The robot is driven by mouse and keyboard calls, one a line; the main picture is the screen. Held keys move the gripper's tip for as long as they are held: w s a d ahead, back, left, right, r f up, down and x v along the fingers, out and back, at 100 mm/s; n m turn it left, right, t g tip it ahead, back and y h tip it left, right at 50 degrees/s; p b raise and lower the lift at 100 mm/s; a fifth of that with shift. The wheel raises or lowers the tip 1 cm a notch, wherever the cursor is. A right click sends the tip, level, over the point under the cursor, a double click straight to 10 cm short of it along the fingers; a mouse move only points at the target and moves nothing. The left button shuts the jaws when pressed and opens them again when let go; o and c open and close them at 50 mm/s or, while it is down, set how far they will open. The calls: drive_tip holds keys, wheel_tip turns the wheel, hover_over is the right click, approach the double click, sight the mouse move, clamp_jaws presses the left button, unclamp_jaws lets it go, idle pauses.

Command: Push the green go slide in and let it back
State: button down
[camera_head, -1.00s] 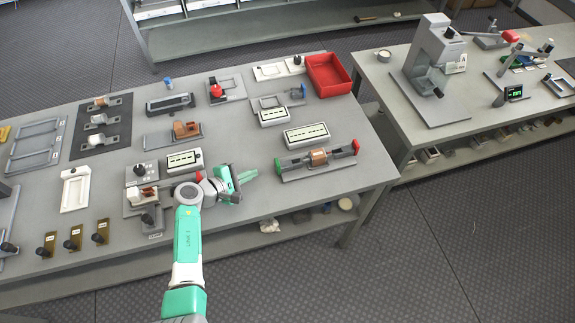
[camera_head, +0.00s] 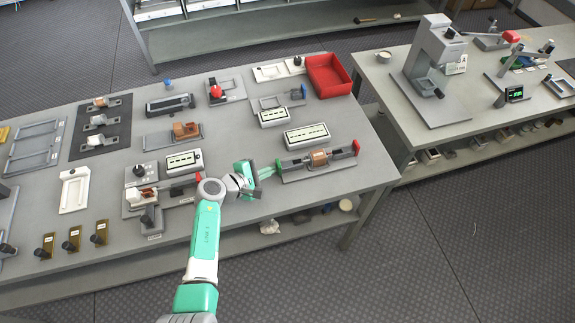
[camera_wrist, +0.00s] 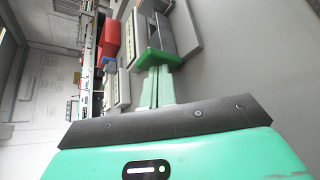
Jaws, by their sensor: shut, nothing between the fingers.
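The green go slide (camera_head: 280,165) sits at the left end of a grey gauge fixture (camera_head: 318,172). A copper-coloured cylinder (camera_head: 319,158) lies in the fixture's middle, and a red slide (camera_head: 356,147) is at its right end. My gripper (camera_head: 272,170) is shut and empty, its fingers pointing right at the green slide. In the wrist view the green slide (camera_wrist: 158,59) stands right in front of the fingertips (camera_wrist: 158,68). The tips look very close to it; I cannot tell whether they touch. The slide's lower part is partly hidden behind the fingers.
A white display box (camera_head: 307,136) stands behind the fixture, with a smaller one (camera_head: 273,117) further back. A red bin (camera_head: 328,75) is at the table's back right corner. A grey device with a red part (camera_head: 152,196) stands left of my arm. The table in front of the fixture is clear.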

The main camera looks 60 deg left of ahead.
drive_tip(key=shift+w+d, duration=0.2)
drive_tip(key=shift+w, duration=1.1)
drive_tip(key=shift+s+a, duration=0.2)
drive_tip(key=shift+s, duration=1.2)
drive_tip(key=s, duration=0.1)
drive_tip(key=s+r+p, duration=0.2)
drive_tip(key=s, duration=0.1)
drive_tip(key=shift+a, duration=0.35)
drive_tip(key=shift+s, duration=0.5)
